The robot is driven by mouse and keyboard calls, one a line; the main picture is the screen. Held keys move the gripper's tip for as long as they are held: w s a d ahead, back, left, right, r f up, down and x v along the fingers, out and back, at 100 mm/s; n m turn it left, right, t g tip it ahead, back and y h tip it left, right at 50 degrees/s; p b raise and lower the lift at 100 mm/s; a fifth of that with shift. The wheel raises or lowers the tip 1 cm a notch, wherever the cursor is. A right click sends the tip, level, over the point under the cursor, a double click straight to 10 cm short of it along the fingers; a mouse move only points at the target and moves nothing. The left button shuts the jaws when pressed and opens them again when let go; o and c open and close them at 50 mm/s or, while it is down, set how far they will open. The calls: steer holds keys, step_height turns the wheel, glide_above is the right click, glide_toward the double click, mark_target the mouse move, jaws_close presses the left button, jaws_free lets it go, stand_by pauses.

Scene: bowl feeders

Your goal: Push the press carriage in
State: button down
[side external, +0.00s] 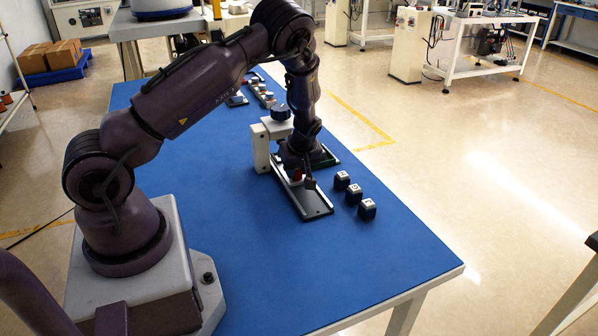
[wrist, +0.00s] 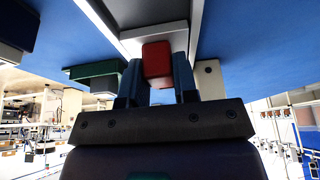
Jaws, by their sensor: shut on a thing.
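The press (side external: 261,150) is a white frame with a dark blue round knob on top, standing on the blue table. A grey rail plate (side external: 316,206) runs from it toward the front. My gripper (side external: 298,173) reaches down beside the press frame, low over the rail. A small red block (side external: 297,176), apparently the carriage's handle, shows at the gripper. In the wrist view the red block (wrist: 157,60) sits between the two blue fingers of my gripper (wrist: 158,80), which are shut on it. The carriage body is mostly hidden by my arm.
Several small dark blocks with pale tops (side external: 353,193) stand in a row right of the rail. A green-topped part (wrist: 98,72) lies beside the fingers in the wrist view. More small parts (side external: 262,92) lie behind the press. The table front (side external: 330,270) is clear.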

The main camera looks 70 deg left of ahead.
steer(key=c, duration=0.9)
jaws_free()
steer(key=shift+a, duration=0.3)
steer(key=shift+d+r, duration=0.15)
steer(key=v, duration=1.2)
steer(key=shift+d+r, duration=0.15)
steer(key=shift+r, duration=0.2)
